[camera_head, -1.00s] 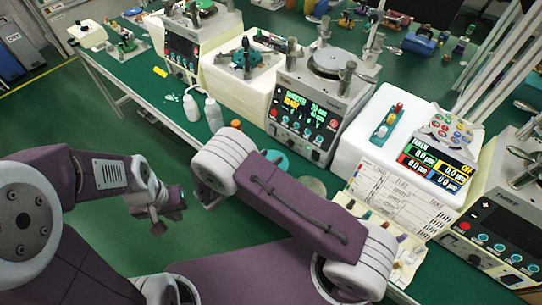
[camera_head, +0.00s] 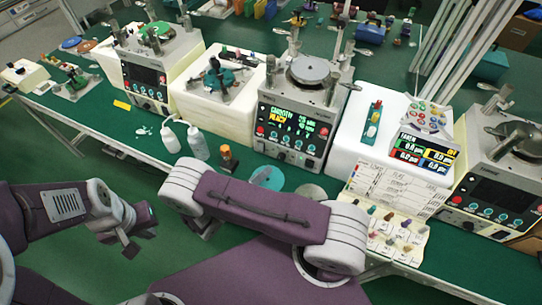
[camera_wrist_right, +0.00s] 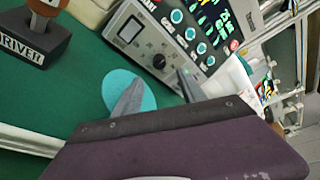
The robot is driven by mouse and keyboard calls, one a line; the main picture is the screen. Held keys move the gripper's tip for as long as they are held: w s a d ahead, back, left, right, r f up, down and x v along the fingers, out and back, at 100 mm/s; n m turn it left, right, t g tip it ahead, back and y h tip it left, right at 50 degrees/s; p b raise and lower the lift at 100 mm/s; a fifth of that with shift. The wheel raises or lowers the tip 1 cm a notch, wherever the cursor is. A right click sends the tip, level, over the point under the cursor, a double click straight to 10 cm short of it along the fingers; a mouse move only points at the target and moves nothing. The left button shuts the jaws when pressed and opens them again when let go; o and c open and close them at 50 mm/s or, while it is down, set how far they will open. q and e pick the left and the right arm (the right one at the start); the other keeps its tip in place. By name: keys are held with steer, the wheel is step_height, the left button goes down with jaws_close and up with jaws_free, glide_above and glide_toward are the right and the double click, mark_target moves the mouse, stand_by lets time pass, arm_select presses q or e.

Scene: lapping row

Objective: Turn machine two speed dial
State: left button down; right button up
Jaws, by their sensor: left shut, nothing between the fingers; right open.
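Machine two (camera_head: 292,120) is the middle machine, with a lit green and yellow screen. Its front panel (camera_wrist_right: 190,30) fills the top of the right wrist view, tilted. A round black dial (camera_wrist_right: 159,60) sits low on that panel, beside a small grey window. My right gripper (camera_wrist_right: 160,76) is open, with its two fingers spread in front of the panel. The dial shows between and beyond the fingertips, with no visible contact. In the head view the right gripper is mostly hidden behind its arm. My left gripper (camera_head: 133,240) is shut and empty, away from the bench at lower left.
A teal disc (camera_wrist_right: 148,92) lies on the bench behind one right finger. An orange-topped driver in a dark stand (camera_wrist_right: 35,40) is at the left. White bottles (camera_head: 198,145) stand left of machine two. A labelled tray with pegs (camera_head: 385,235) lies to its right.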

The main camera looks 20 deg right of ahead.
mark_target(279, 158)
steer(key=shift+s+d, duration=0.1)
steer(key=shift+d, duration=0.25)
steer(key=p+x, duration=0.1)
steer(key=x, duration=0.6)
steer(key=shift+w+f, duration=0.15)
steer(key=shift+w, duration=0.2)
steer(key=shift+w+d+f+p, duration=0.2)
steer(key=shift+d+p, duration=0.1)
steer(key=shift+d, duration=0.25)
steer(key=shift+w+a, duration=0.1)
jaws_close()
